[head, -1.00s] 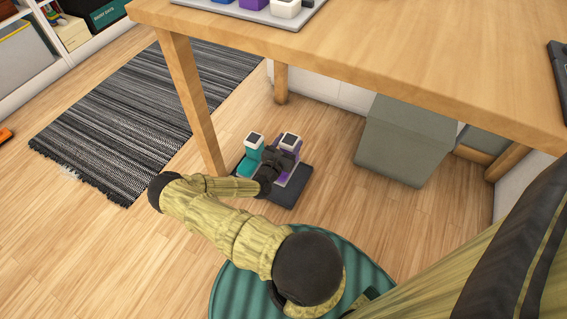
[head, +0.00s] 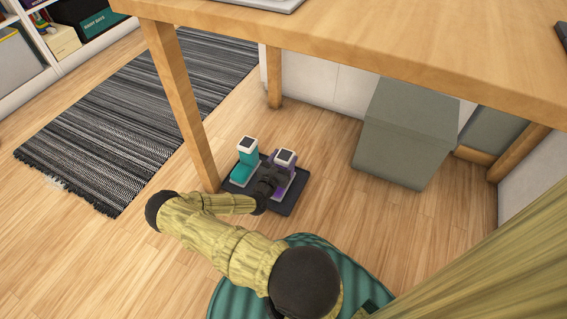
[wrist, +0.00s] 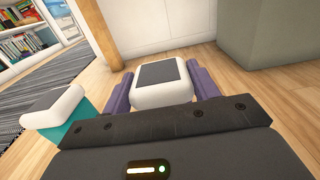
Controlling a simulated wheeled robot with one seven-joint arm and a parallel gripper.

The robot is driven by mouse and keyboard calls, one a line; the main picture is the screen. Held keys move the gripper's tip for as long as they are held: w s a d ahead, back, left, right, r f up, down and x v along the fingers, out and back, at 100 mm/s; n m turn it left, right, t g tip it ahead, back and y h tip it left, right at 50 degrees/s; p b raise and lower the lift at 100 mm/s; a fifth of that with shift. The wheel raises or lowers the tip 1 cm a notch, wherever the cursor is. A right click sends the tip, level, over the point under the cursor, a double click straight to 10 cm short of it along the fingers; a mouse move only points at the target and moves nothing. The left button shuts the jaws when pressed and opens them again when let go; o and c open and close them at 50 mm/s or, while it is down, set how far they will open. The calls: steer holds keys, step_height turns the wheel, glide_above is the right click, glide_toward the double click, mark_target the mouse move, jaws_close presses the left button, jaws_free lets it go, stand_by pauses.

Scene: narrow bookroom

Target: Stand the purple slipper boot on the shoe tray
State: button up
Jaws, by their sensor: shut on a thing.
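The purple slipper boot (head: 286,156), with a white cuff and dark top opening, is upright over the right part of the dark shoe tray (head: 287,207). My gripper (head: 268,181) is shut on it from the near side. In the wrist view the boot's white cuff (wrist: 162,82) is between my two fingers. The boot's lower part is mostly hidden by my gripper, so I cannot tell whether its sole touches the tray. A teal boot (head: 247,160) stands upright on the tray's left part, and its cuff shows in the wrist view (wrist: 52,106).
A wooden table (head: 350,50) overhangs the area, with a leg (head: 182,105) close beside the tray's left side. A grey-green bin (head: 405,135) stands to the right. A striped rug (head: 130,120) lies left. The floor between tray and bin is clear.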

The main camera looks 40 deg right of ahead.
steer(key=shift+f, duration=0.2)
steer(key=o, duration=1.3)
steer(key=shift+r, duration=0.15)
steer(key=shift+s+a+r+p, duration=0.1)
steer(key=shift+a+p, duration=0.2)
steer(key=shift+p, duration=0.1)
steer(key=p+v, duration=0.5)
steer(key=v, duration=0.6)
steer(key=shift+a, duration=0.15)
